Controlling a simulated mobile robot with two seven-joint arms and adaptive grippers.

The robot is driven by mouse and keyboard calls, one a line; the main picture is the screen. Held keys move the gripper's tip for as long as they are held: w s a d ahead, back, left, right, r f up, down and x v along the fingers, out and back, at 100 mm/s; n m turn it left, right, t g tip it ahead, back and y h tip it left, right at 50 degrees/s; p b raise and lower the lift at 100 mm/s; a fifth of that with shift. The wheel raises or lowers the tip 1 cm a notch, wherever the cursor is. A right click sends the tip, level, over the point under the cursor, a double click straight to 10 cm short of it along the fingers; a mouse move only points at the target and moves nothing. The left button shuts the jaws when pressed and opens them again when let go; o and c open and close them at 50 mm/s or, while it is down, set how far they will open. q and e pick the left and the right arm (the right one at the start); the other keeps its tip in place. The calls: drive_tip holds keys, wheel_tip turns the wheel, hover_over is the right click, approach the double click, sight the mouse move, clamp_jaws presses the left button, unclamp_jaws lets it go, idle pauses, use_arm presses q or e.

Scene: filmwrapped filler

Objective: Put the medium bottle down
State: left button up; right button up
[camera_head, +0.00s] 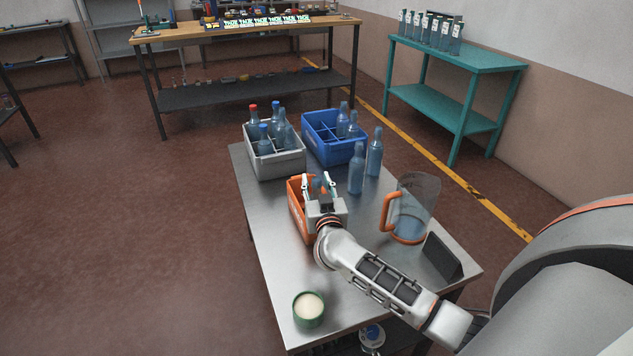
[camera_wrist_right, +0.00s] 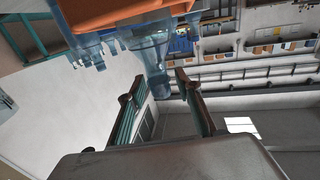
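My right gripper (camera_head: 319,186) is over the orange crate (camera_head: 297,211) on the metal table. Its fingers are spread, with a gap on each side of a blue translucent bottle (camera_head: 317,184) that shows between them. In the right wrist view the bottle (camera_wrist_right: 152,60) is upside down in the picture, its neck between the open fingertips (camera_wrist_right: 159,80), by the orange crate (camera_wrist_right: 120,12). The arm and gripper hide much of the crate and the bottle's lower part. My left gripper is out of view.
A grey crate (camera_head: 282,166) and blue crate (camera_head: 322,150) hold bottles behind. Two bottles (camera_head: 356,172) (camera_head: 375,155) stand on the table. A jug with orange handle (camera_head: 413,208), dark stand (camera_head: 443,256) and green tin (camera_head: 308,309) are nearby.

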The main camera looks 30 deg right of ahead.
drive_tip(key=shift+r, duration=0.2)
drive_tip(key=p+v, duration=0.1)
drive_tip(key=v, duration=0.3)
drive_tip(key=shift+s+r, duration=0.1)
drive_tip(key=shift+s, duration=0.05)
use_arm(q)
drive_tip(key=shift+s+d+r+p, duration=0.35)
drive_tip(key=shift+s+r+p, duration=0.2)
drive_tip(key=shift+p, duration=0.4)
use_arm(e)
drive_tip(key=v, duration=0.7)
drive_tip(key=shift+s+a, duration=0.2)
drive_tip(key=shift+s, duration=0.15)
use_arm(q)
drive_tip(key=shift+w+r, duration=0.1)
